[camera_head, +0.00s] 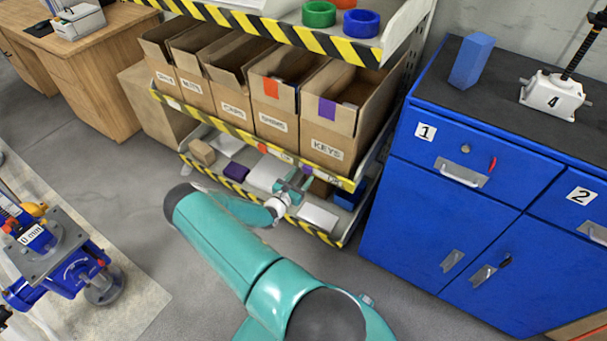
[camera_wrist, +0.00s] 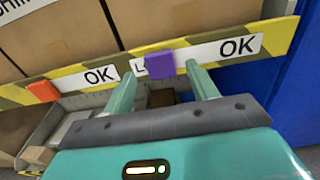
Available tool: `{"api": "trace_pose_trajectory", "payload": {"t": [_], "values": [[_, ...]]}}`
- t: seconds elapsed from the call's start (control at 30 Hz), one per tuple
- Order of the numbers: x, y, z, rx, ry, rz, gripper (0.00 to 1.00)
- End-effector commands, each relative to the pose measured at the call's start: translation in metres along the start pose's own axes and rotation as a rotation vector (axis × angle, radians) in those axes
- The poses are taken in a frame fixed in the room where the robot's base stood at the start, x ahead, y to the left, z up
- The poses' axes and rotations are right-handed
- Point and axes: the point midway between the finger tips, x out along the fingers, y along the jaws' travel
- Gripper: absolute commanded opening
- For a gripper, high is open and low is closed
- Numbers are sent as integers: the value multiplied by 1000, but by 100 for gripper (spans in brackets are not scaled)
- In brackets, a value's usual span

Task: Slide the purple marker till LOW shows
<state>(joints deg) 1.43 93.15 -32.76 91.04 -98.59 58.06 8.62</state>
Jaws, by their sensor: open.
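The purple marker (camera_wrist: 160,65) sits on the yellow-black striped shelf rail (camera_wrist: 274,44) in the wrist view. It partly covers a white label strip (camera_wrist: 205,53). My gripper (camera_wrist: 160,72) is open, with one teal finger on each side of the marker and nothing held. In the head view my gripper (camera_head: 296,184) is at the shelf rail below the KEYS box (camera_head: 326,146).
An orange marker (camera_wrist: 43,90) sits farther left on the same rail, beside another "OK" label (camera_wrist: 100,76). Cardboard boxes stand above the rail. A lower shelf holds small boxes, including a dark purple one (camera_head: 235,171). The blue cabinet (camera_head: 400,215) stands close on the right.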

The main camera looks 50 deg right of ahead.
Motion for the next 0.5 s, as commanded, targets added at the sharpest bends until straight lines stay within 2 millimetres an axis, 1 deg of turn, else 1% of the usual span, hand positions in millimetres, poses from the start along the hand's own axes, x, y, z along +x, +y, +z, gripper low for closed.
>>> {"api": "trace_pose_trajectory", "payload": {"t": [0.03,0.1,0.2,0.5], "values": [[8,0,0,1,0,-1,58],[16,0,0,0,1,-1,58],[23,0,0,1,1,-1,58],[25,0,0,1,1,0,58]]}}
